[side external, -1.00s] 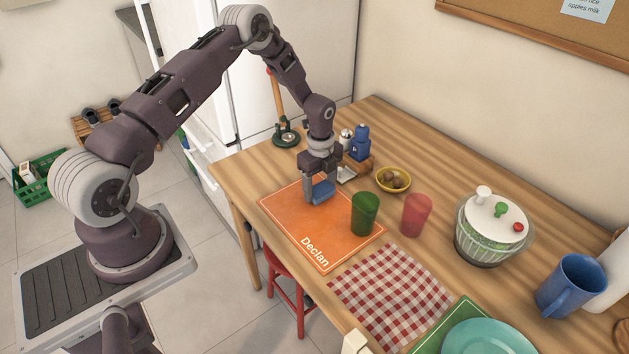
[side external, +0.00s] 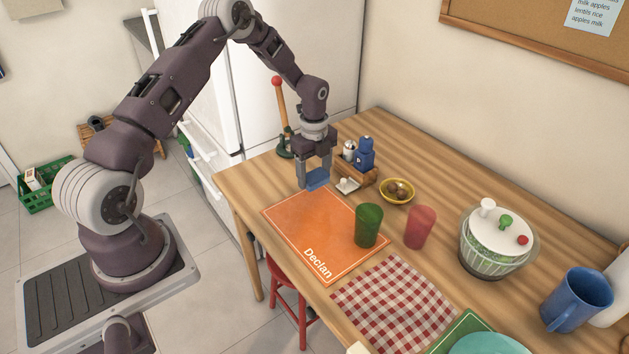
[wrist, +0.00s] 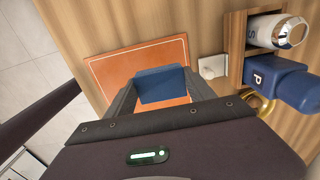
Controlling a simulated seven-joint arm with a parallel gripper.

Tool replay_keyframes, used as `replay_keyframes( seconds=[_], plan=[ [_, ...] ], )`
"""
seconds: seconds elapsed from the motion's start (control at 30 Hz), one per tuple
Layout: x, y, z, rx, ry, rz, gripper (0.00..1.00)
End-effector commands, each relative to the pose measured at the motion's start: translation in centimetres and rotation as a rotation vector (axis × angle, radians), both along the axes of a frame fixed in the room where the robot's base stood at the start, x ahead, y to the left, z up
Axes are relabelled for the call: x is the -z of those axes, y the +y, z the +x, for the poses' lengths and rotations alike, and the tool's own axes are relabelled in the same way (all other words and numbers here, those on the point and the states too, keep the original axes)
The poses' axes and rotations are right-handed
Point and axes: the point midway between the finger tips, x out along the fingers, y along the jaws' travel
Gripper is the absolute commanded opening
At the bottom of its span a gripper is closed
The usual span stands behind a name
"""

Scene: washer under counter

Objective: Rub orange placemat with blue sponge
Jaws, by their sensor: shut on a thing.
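The orange placemat (side external: 313,228) lies flat on the table, with "Declan" printed near its front corner. The blue sponge (side external: 317,180) is held between the fingers of my gripper (side external: 315,182), over the placemat's far end. In the wrist view the blue sponge (wrist: 162,86) sits between the fingers, with the orange placemat (wrist: 122,68) behind it. The sponge appears raised above the placemat, though the exact gap is hard to tell. A green cup (side external: 368,226) stands on or over the placemat's right edge.
A pink cup (side external: 420,227), a yellow bowl (side external: 398,191) and a wooden caddy (side external: 360,174) with shakers stand to the right and behind. A checkered cloth (side external: 388,302) lies in front. A salad spinner (side external: 495,240) and a blue mug (side external: 578,299) are farther right.

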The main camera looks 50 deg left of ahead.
Motion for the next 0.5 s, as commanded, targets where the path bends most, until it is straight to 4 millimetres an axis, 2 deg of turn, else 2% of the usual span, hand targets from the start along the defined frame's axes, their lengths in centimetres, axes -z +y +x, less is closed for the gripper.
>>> replay_keyframes(
  seconds=[0.23,0.5],
  plan=[
    [-2.1,0.0,0.1,0.0,-0.003,0.0,0.11],
    [-2.3,0.0,0.0,0.0,-0.001,0.0,0.11]
  ],
)
